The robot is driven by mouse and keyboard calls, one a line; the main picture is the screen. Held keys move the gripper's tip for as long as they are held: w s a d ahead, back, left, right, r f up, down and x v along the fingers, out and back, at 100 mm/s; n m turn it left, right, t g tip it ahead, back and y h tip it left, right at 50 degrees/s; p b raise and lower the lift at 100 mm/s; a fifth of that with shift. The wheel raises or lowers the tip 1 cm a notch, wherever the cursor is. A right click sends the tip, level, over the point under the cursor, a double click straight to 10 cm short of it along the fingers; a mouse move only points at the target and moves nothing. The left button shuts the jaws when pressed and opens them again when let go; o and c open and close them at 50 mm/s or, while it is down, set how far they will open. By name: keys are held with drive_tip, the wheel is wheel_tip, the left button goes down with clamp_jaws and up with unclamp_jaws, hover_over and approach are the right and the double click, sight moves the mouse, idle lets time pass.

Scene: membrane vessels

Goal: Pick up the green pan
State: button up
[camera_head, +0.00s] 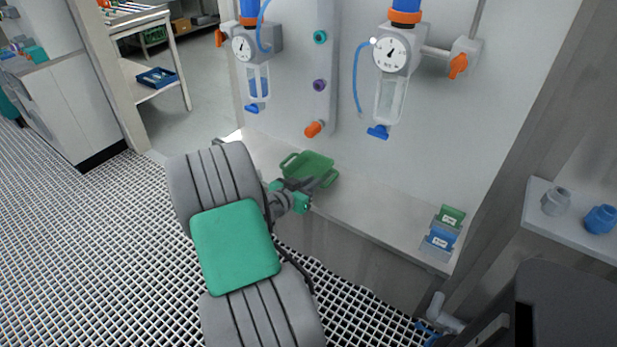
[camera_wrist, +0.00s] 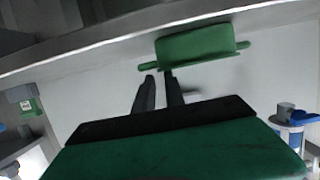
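The green pan (camera_head: 308,164) is a shallow tray with a handle at each end. It sits on the pale ledge below the wall gauges. My gripper (camera_head: 317,184) is at the pan's near side, close to its front rim. In the wrist view, the pan (camera_wrist: 196,44) is just beyond the fingertips. The two dark fingers of my gripper (camera_wrist: 159,75) have a narrow gap between them, and nothing clearly shows in it. The fingertips overlap the pan's lower edge in that view, so I cannot tell whether they touch it.
The ledge (camera_head: 375,212) is clear between the pan and the green and blue boxes (camera_head: 443,232) at its right end. Gauges with clear vessels (camera_head: 390,98) hang above. An orange-tipped valve (camera_head: 314,129) sticks out just above the pan.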

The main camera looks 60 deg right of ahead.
sight(323, 174)
drive_tip(key=x, duration=0.7)
drive_tip(key=shift+w+d+f, duration=0.1)
drive_tip(key=shift+d+f, duration=0.05)
drive_tip(key=shift+d, duration=0.2)
drive_tip(key=shift+c, duration=0.3)
clamp_jaws()
idle(0.5)
idle(0.3)
